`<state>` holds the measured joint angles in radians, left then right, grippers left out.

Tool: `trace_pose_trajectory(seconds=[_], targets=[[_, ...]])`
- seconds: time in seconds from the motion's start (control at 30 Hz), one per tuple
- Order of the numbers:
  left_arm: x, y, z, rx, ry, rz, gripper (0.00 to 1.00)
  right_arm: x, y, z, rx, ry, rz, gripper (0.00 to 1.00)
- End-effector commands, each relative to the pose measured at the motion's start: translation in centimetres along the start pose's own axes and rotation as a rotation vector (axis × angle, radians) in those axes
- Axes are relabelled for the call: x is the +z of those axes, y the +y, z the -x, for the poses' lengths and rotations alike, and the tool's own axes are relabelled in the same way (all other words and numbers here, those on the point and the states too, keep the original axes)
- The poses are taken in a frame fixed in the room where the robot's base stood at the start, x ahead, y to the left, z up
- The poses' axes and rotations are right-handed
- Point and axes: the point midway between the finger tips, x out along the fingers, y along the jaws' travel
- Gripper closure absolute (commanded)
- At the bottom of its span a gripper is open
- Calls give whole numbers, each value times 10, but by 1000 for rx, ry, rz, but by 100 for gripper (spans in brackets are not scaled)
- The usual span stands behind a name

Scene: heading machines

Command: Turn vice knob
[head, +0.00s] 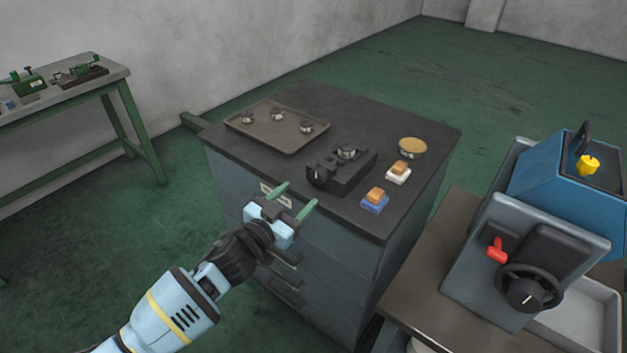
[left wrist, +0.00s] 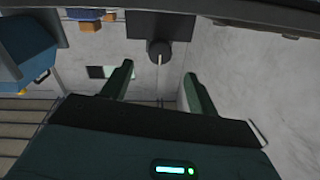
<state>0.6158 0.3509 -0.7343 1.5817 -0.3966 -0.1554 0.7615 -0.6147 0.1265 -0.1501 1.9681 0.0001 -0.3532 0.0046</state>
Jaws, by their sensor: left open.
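A black vice (head: 345,170) sits on the dark top of a grey cabinet, near its front edge. Its round knob (head: 318,177) faces the front, and a small metal part rests on top of the vice. My left gripper (head: 292,200) is open and empty in front of the cabinet, a little short of the knob. In the left wrist view the knob (left wrist: 159,48), with a pale line on it, shows beyond and between the two green fingers (left wrist: 159,72), apart from them. My right gripper is out of view.
On the cabinet top stand a tray (head: 258,139) with several metal parts, a round tan-topped item (head: 412,147), and two orange-topped blocks, on white (head: 398,174) and blue (head: 374,203) bases. A machine with a handwheel (head: 527,288) stands at the right. A workbench (head: 105,78) is far left.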

Motion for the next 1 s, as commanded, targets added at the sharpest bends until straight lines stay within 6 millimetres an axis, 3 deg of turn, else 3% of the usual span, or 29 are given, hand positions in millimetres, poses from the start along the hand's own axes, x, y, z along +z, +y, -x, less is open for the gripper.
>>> trace_pose_trajectory(seconds=[0.5,0.93,1.0], targets=[[1,1,-65,0,-1,2,41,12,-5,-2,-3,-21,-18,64],[-1,0,-74,0,1,0,41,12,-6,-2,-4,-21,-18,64],[-1,0,-74,0,1,0,47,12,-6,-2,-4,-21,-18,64]])
